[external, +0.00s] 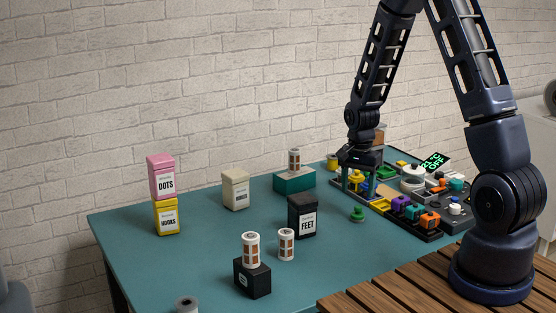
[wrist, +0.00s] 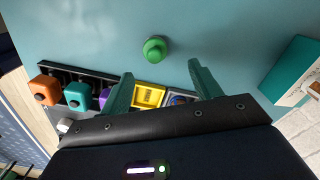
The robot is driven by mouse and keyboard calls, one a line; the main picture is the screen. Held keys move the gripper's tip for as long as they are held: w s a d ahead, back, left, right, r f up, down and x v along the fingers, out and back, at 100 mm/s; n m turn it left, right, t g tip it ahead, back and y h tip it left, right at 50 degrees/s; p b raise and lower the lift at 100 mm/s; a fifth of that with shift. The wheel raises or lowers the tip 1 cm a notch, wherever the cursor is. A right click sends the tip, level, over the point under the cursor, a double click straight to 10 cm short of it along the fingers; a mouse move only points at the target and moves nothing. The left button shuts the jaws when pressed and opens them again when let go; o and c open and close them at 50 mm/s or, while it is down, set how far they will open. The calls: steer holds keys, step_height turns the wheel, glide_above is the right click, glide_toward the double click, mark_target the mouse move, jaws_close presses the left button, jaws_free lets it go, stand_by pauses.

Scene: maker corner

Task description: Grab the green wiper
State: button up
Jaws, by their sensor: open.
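A small green knob-shaped piece, which looks like the green wiper (external: 357,214), stands alone on the teal table just in front of the parts tray. In the wrist view the green wiper (wrist: 155,48) lies beyond my fingertips, roughly centred between them. My gripper (external: 358,187) points down over the near left edge of the parts tray, behind the wiper. Its two green fingers are spread apart and empty in the wrist view (wrist: 161,80). Nothing hides the wiper.
The dark parts tray (external: 427,237) holds purple, orange and teal pieces. A black FEET box (external: 302,216) stands left of the wiper, with white canisters (external: 286,244) nearby. A teal box (external: 294,181) stands behind. The table (external: 330,262) is clear in front of the wiper.

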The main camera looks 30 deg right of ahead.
mark_target(358, 206)
step_height(358, 206, down, 2)
steer(key=shift+f, duration=0.1)
steer(key=f, duration=0.1)
steer(key=s+f, duration=0.1)
steer(key=f, duration=0.1)
steer(key=shift+f, duration=1.05)
steer(key=shift+c, duration=0.2)
steer(key=c, duration=1)
